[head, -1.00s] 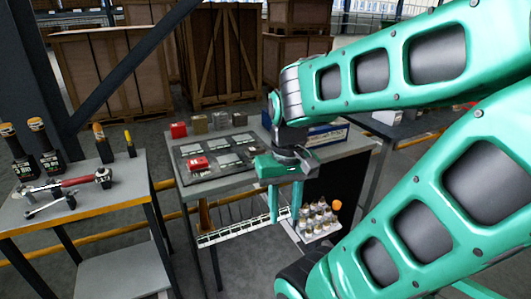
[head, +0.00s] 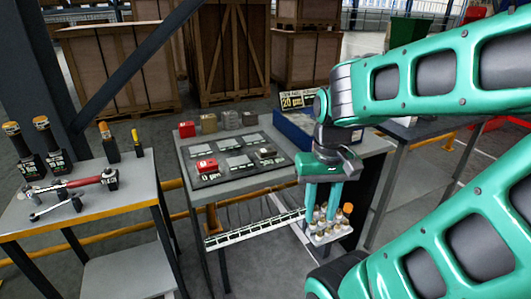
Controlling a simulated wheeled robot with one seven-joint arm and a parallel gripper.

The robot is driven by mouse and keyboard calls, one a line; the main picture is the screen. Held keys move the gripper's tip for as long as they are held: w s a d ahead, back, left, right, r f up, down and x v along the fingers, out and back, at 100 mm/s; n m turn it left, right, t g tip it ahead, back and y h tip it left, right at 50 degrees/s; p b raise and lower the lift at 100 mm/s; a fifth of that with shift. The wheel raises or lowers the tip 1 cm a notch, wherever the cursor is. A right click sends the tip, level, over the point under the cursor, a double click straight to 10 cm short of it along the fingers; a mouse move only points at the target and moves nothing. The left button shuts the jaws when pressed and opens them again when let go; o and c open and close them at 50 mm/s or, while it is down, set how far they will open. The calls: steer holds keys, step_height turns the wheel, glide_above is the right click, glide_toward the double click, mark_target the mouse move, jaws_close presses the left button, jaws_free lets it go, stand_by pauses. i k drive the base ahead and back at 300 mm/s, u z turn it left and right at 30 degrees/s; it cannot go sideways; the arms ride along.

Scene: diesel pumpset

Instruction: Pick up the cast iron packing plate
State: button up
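Several small blocks or plates are on the grey table (head: 187,165) in the head view. A red one (head: 206,165) and a dark grey one (head: 267,154) lie on the dark slotted board (head: 222,177). Behind the board stand a red block (head: 187,129), a brown block (head: 208,122) and two grey blocks (head: 230,119) (head: 249,118). I cannot tell for sure which one is the cast iron packing plate. My gripper (head: 321,205) points down, open with a gap between its fingers, in front of the table's right front edge. It appears empty and is apart from the blocks.
A blue tray (head: 293,133) lies right of the board, partly behind my wrist, with a number sign (head: 298,99) behind it. A small rack of bottles (head: 342,228) is below the table edge, partly behind my fingers. A side table (head: 95,207) with tools and bottles stands left.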

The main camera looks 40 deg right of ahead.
mark_target(267, 151)
steer(key=i, duration=0.95)
steer(key=u, duration=0.05)
